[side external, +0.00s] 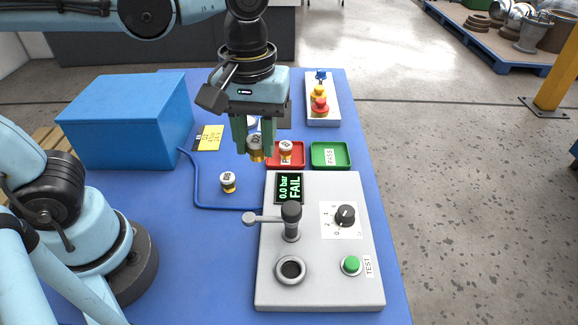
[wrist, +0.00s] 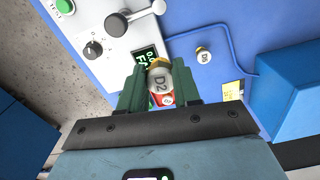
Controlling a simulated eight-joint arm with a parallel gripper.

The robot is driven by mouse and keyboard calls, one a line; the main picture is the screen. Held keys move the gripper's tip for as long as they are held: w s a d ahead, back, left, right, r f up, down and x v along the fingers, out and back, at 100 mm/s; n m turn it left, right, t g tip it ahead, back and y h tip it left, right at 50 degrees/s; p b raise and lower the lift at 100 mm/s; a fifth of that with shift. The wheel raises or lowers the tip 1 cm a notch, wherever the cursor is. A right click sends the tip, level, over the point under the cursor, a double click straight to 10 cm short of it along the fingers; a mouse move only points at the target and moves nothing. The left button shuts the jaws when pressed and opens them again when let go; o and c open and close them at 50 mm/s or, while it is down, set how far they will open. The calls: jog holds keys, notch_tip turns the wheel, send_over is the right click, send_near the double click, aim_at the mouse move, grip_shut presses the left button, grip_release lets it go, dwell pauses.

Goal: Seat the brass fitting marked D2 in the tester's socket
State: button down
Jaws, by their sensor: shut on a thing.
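My gripper (side external: 255,146) is shut on the brass fitting marked D2 (wrist: 158,80), which has a white top and a brass body. It holds the fitting above the table near the red tray, away from the tester. In the wrist view, the green fingers of my gripper (wrist: 160,84) stand on both sides of the fitting. The grey tester (side external: 325,240) stands at the front. Its round dark socket (side external: 290,268) looks empty. A lever (side external: 290,215) stands behind the socket, its handle pointing left. The tester's screen (side external: 289,189) reads 0.0 bar FAIL.
Another fitting (side external: 228,182) stands on the blue table left of the tester. A fitting (side external: 286,150) sits in the red tray (side external: 272,163); the green PASS tray (side external: 331,166) is empty. A blue box (side external: 132,122), blue hose (side external: 193,190) and red emergency button (side external: 320,106) are nearby.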

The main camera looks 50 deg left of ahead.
jog(key=s+d+m, duration=0.4)
jog(key=s+d, duration=0.1)
jog(key=d, duration=0.7)
jog(key=shift+d+f, duration=0.2)
jog(key=shift+f, duration=5.35)
jog(key=shift+f, duration=1)
jog(key=c, duration=0.7)
grip_release()
jog(key=shift+o, duration=0.2)
jog(key=o, duration=0.3)
jog(key=shift+o, duration=0.2)
